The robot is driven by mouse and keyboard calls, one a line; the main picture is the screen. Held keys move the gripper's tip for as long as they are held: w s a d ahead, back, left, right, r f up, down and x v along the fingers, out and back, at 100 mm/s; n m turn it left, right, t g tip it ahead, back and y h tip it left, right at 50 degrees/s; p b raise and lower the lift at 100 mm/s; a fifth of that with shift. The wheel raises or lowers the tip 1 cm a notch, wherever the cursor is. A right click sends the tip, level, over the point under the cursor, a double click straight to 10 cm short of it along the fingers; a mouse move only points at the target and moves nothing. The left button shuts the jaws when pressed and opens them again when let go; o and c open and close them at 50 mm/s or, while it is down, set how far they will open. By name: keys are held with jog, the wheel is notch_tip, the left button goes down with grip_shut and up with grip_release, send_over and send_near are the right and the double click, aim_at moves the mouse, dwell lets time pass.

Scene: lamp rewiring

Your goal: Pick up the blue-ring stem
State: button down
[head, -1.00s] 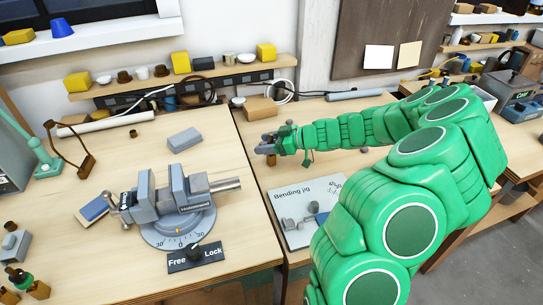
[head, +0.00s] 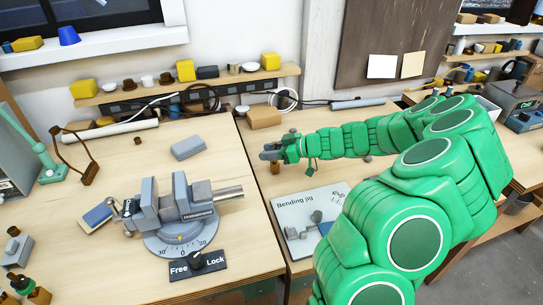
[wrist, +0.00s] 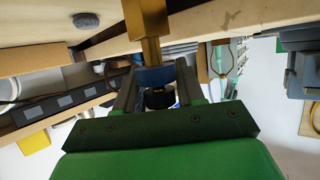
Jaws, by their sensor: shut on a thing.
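The blue-ring stem is a brass square-sided post (wrist: 148,28) with a blue ring (wrist: 156,77) and a dark end below it in the wrist view. My gripper (wrist: 157,90) has one finger on each side of the stem at the ring and is shut on it. In the head view my gripper (head: 270,154) is over the right bench, and a small brown part of the stem (head: 275,168) shows just under the fingers. The fingers hide the ring there. I cannot tell whether the stem touches the bench.
The bending jig board (head: 306,222) lies in front of my gripper. The grey vise (head: 172,208) stands on the left bench. A cardboard box (head: 264,117) sits behind my gripper, and dark cables lie along the wall. The bench between box and jig is mostly clear.

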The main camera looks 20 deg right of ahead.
jog(key=shift+r, duration=0.65)
jog(key=s+a+r, duration=0.1)
jog(key=s+r, duration=1)
jog(key=s, duration=0.3)
jog(key=shift+a+r, duration=0.15)
jog(key=shift+r, duration=0.1)
